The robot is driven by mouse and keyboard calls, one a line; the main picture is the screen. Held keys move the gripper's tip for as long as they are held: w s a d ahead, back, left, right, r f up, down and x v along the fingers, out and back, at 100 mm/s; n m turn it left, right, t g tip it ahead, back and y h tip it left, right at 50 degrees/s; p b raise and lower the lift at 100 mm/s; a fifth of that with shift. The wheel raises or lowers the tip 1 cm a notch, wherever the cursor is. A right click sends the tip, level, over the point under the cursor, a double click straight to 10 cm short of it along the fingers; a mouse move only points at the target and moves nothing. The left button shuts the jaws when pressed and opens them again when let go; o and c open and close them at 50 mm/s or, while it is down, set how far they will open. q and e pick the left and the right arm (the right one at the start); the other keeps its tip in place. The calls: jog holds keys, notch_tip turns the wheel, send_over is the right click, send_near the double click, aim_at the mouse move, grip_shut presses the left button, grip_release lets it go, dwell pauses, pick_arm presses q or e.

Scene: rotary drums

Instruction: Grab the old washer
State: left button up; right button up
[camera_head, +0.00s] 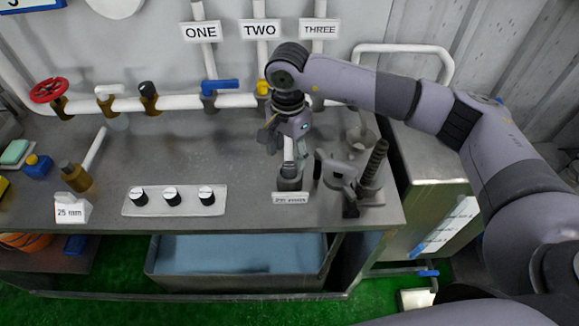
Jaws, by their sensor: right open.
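My right gripper (285,146) hangs over the right part of the grey worktop (150,160), fingers down and open. It is directly above and beside a short dark fitting (289,183) with a pale upright stem. The gripper partly hides this fitting. I cannot pick out the old washer for certain; it is too small or hidden here. My left gripper is not in view.
A small, unreadable label (291,198) stands before the fitting. A clamp-like metal tool (340,172) and a dark threaded post (374,164) stand close to the right. A three-knob panel (174,200) is to the left. Pipes with valves run along the back.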

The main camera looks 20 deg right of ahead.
aim_at(290, 166)
notch_tip(290, 166, down, 4)
jog(key=shift+d+r+p, duration=0.15)
jog(key=shift+r+p, duration=0.05)
jog(key=shift+p, duration=0.85)
jog(key=shift+f, duration=0.45)
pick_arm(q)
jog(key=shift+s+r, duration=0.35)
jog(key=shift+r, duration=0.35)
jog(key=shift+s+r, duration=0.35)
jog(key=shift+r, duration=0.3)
pick_arm(e)
jog(key=c, duration=1.2)
jog(key=shift+o, duration=0.2)
jog(key=shift+r, duration=0.15)
